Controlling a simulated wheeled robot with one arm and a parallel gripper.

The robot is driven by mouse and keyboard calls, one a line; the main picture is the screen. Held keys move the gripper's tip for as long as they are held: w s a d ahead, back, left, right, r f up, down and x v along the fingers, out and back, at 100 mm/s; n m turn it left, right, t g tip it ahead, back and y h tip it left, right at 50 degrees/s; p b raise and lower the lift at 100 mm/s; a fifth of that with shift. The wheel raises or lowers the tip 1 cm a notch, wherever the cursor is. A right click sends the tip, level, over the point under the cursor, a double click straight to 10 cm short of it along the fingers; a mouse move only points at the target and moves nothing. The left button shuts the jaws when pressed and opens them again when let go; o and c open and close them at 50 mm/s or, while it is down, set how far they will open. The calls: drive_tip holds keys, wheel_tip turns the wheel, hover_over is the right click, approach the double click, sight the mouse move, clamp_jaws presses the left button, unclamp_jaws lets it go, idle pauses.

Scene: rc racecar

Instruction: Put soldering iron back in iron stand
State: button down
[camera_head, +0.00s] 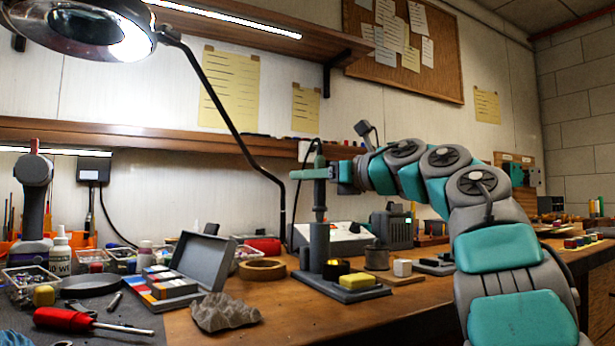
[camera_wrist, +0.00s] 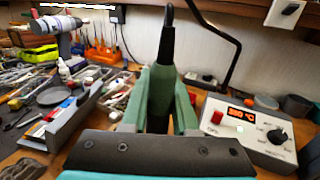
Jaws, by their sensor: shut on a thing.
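My gripper (camera_head: 312,173) is shut on the soldering iron (camera_head: 320,198), gripping its dark handle; the iron hangs upright, cable end up. In the wrist view the green fingers of my gripper (camera_wrist: 160,100) close around the iron (camera_wrist: 167,45), with its black cable rising from the top. The iron stand (camera_head: 319,245) is a grey upright tube on a base with a yellow sponge. The iron is in line above the tube, and its lower end meets the tube's top. The tip is hidden; I cannot tell how deep it sits.
The soldering station (camera_wrist: 255,130) with a lit display stands behind the stand. A grey open box (camera_head: 205,260), a tape roll (camera_head: 262,269) and a crumpled grey cloth (camera_head: 225,313) lie left of it. A lamp arm (camera_head: 235,120) curves down behind.

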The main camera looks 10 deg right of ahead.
drive_tip(key=shift+f+b, duration=0.85)
drive_tip(key=shift+f, duration=0.1)
drive_tip(key=shift+c, duration=1)
unclamp_jaws()
drive_tip(key=s+d+r, duration=0.2)
drive_tip(key=s+d, duration=0.2)
drive_tip(key=s, duration=0.1)
drive_tip(key=shift+s+d, duration=0.15)
drive_tip(key=shift+d, duration=0.2)
idle(1.0)
